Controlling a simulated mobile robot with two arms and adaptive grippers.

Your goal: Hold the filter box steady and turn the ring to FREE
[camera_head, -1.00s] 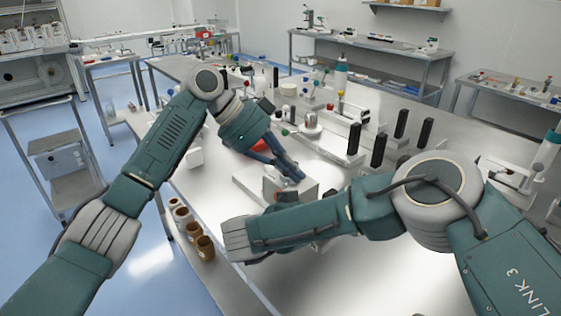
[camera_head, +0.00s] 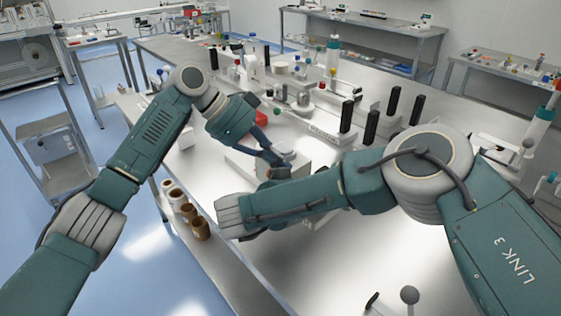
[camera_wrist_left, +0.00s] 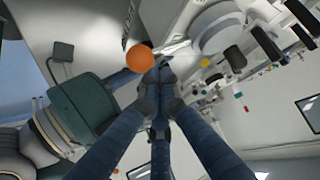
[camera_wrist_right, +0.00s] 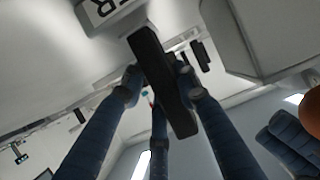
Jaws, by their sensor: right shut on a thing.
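A pale box (camera_head: 318,152) stands on a flat plate in the middle of the table, partly hidden by my arms in the head view. My left gripper (camera_head: 280,158) reaches over it. In the left wrist view its fingers (camera_wrist_left: 158,92) are close together, with an orange ball (camera_wrist_left: 140,58) beside them; whether they grip anything is unclear. My right gripper is mostly hidden behind its forearm in the head view. I cannot make out the ring.
Several black upright posts (camera_head: 370,125) and a long pale block (camera_head: 325,133) stand behind the box. A red item (camera_head: 262,117) lies near my left gripper.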

